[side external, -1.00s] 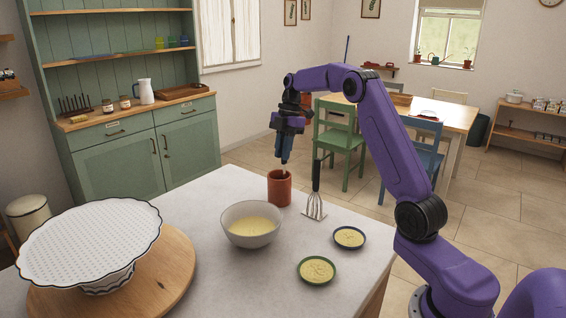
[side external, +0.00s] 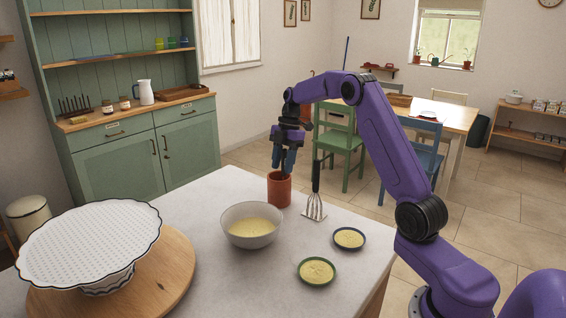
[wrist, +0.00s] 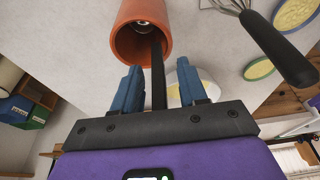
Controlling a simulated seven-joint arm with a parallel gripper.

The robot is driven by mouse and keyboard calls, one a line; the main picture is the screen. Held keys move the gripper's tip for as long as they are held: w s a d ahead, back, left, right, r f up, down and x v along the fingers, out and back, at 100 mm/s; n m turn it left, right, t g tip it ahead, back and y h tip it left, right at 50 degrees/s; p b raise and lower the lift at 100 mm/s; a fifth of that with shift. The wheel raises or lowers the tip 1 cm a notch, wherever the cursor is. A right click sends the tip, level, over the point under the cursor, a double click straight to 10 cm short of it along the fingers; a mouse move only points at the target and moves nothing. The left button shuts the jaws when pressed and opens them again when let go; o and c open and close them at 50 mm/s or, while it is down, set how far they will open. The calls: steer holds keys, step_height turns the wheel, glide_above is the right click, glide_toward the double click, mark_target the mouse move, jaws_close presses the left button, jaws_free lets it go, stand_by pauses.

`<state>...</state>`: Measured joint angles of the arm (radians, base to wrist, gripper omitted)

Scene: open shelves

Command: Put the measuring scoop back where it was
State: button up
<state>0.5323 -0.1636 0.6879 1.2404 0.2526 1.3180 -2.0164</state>
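The measuring scoop's dark handle (wrist: 158,80) rises out of a terracotta-orange pot (side external: 279,190). In the wrist view, the pot (wrist: 122,40) lies ahead of the fingers, with a bit of metal visible inside it; the rest of the scoop's head is hidden. My gripper (side external: 284,170) is above the pot. Its blue fingers are apart, one on each side of the handle. In the wrist view, the open gripper (wrist: 158,78) shows gaps between the handle and both fingers.
A bowl of batter (side external: 251,224) is in front. Two small dishes (side external: 317,271) (side external: 349,238) sit to the right. A cake stand (side external: 90,245) is at the left.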

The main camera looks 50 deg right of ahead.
steer(key=v, duration=1.2)
steer(key=shift+r, duration=0.15)
steer(key=s+a+f+m+h, duration=0.1)
steer(key=s+a, duration=0.3)
steer(key=a, duration=0.5)
steer(key=s+a+m, duration=0.1)
steer(key=s+a, duration=0.3)
steer(key=a, duration=0.4)
steer(key=s+a+f+m+h, duration=0.1)
steer(key=s+a, duration=0.3)
steer(key=a, duration=0.5)
steer(key=s+a+f+m, duration=0.1)
steer(key=s+a+f, duration=0.1)
steer(key=s, duration=0.5)
steer(key=s+a+f, duration=0.2)
steer(key=s, duration=0.4)
steer(key=s+d+f, duration=0.1)
steer(key=s+f, duration=0.1)
steer(key=s, duration=0.4)
steer(key=s+d+f+m, duration=0.1)
steer(key=s+d+f, duration=0.1)
steer(key=s, duration=0.5)
steer(key=shift+s+f+h, duration=0.3)
steer(key=shift+f, duration=0.5)
